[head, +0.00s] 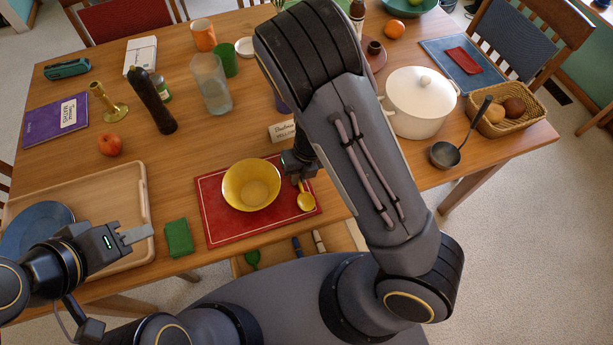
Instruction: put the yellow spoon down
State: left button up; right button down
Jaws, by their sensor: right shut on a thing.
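The yellow spoon (306,201) is at the right end of the red mat (225,234), bowl end toward me. My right gripper (299,180) is shut on its upper part, and my own arm covers some of the gripper. I cannot tell whether the spoon touches the mat. A yellow bowl (251,185) stands on the mat just left of the spoon. My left gripper (138,235) is over the right edge of the wooden tray (137,190), away from the spoon. Its fingers show edge-on, so their opening is unclear.
A small name card (282,131) stands behind the mat. A green folded cloth (179,238) lies left of the mat. A white pot (420,103), a ladle (447,153) and a basket (533,112) are at the right.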

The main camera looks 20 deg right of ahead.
jog(key=shift+s, duration=0.1)
jog(key=shift+a, duration=0.25)
jog(key=shift+f, duration=0.1)
jog(key=c, duration=1.9)
grip_release()
jog(key=shift+d, duration=0.1)
jog(key=o, duration=0.4)
